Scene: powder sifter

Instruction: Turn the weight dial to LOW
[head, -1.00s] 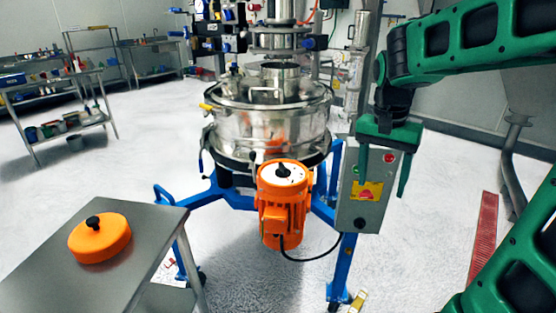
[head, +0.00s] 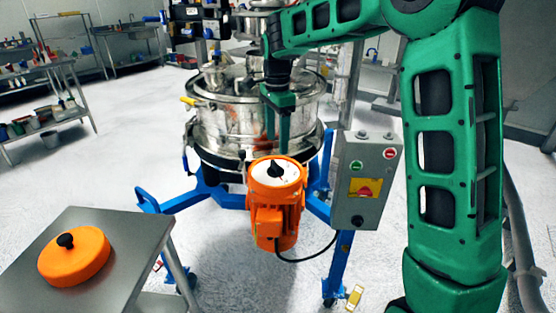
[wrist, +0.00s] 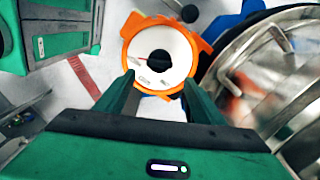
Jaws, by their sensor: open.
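The weight dial is a black pointed knob (head: 276,170) on a white round face on top of the orange motor (head: 268,215), below the steel sifter. In the wrist view the knob (wrist: 158,62) sits in the middle of the white face (wrist: 150,42), which bears a red mark and small labels too small to read. My green gripper (head: 277,145) hangs pointing down above and just behind the dial in the head view. In the wrist view my gripper (wrist: 158,85) is open, its two fingers on either side below the knob, with nothing between them. I cannot tell any contact.
A steel sifter drum (head: 235,110) stands right behind the motor. A grey control box (head: 366,180) with buttons stands to the right. An orange cap with a black knob (head: 75,256) rests on a steel table (head: 120,250) at left. Floor between is clear.

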